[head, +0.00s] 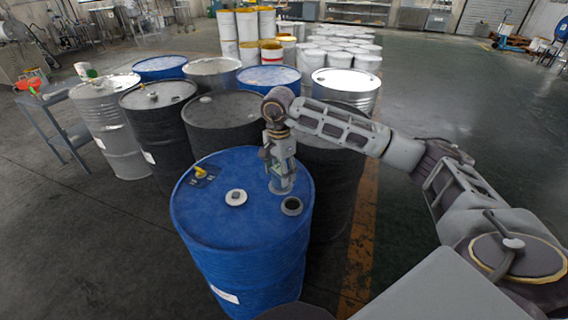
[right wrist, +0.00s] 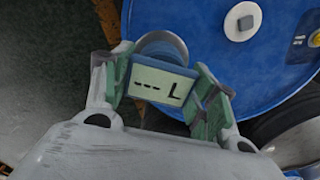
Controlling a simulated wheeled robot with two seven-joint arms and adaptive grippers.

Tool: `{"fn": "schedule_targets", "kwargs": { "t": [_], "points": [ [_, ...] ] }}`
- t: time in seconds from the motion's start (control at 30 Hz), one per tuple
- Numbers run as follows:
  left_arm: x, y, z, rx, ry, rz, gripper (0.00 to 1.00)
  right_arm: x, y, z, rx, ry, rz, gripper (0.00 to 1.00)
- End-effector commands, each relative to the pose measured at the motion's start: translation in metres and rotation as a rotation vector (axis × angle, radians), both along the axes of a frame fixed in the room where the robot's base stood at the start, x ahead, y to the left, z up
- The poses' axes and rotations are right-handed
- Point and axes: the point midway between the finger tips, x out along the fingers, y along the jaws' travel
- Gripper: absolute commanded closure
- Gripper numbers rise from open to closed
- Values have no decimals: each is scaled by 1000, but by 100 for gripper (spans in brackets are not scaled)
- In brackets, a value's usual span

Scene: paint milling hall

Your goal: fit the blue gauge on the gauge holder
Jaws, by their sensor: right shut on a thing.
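A blue drum (head: 222,225) stands in front of me. Near the right edge of its lid is a dark round ring (head: 291,206), which I take for the gauge holder. My right gripper (head: 281,172) is over the drum, just behind the ring in the head view. A round grey-blue part shows beyond the display. The gauge's lower end (head: 281,187) looks apart from the ring; I cannot tell its height above the lid. My left gripper is not in view.
The lid also carries a white cap (head: 236,197) and a yellow fitting (head: 200,172). Black drums (head: 221,122) and a grey drum (head: 108,118) crowd behind and left. A side table (head: 52,125) stands at left. The floor at right (head: 450,100) is clear.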

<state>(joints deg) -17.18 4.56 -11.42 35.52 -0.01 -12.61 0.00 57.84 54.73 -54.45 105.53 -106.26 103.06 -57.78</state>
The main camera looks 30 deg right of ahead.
Motion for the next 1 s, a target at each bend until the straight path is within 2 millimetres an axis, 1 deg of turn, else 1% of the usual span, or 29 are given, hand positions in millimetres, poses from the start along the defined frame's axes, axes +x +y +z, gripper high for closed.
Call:
{"fn": "schedule_targets", "kwargs": {
  "t": [0.47,1.0],
  "points": [
    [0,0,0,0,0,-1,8,-11,26,-35,1,9,528,80],
    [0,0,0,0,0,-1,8,-28,56,-72,9,14,1128,80]
  ]
}}
